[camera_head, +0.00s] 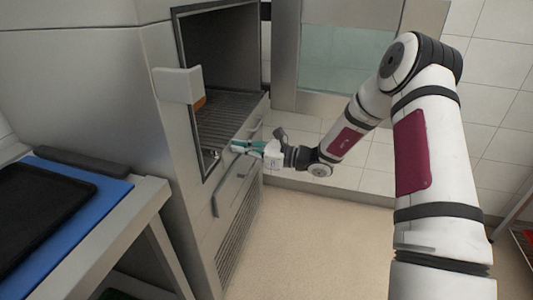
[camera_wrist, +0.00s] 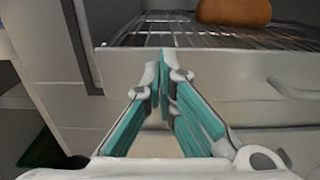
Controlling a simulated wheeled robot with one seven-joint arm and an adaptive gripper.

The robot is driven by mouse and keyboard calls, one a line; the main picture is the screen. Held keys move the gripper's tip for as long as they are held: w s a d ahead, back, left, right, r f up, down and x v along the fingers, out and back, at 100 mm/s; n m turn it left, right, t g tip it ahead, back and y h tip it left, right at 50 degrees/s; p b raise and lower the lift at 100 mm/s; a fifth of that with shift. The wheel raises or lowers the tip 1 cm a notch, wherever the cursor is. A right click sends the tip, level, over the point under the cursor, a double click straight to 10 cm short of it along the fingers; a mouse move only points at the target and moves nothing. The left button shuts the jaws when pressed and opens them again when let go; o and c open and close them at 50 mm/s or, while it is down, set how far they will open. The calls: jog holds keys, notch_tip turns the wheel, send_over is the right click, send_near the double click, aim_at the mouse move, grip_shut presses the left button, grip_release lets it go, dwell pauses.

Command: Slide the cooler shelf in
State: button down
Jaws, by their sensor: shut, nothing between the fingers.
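The cooler shelf (camera_head: 228,113) is a dark wire rack in the open compartment of the steel cabinet. It shows again at the top of the wrist view (camera_wrist: 150,32). My gripper (camera_head: 236,147), with teal fingers, is at the front edge of the shelf. In the wrist view its fingertips (camera_wrist: 165,66) are together and empty, before the steel front below the rack. Contact is unclear.
A pale block (camera_head: 178,86) juts from the cabinet beside the opening. A bar handle (camera_wrist: 293,90) is on the front below the rack. At left, a table holds a blue mat (camera_head: 75,225) and a black tray (camera_head: 35,215). The floor (camera_head: 310,245) before the cabinet is clear.

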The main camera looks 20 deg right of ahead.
aim_at(211, 142)
jog(key=x, duration=0.8)
jog(key=shift+w+a+b, duration=0.25)
jog(key=shift+b, duration=0.15)
jog(key=shift+w+a+r, duration=0.1)
jog(key=shift+w+a, duration=0.1)
jog(key=shift+a, duration=0.1)
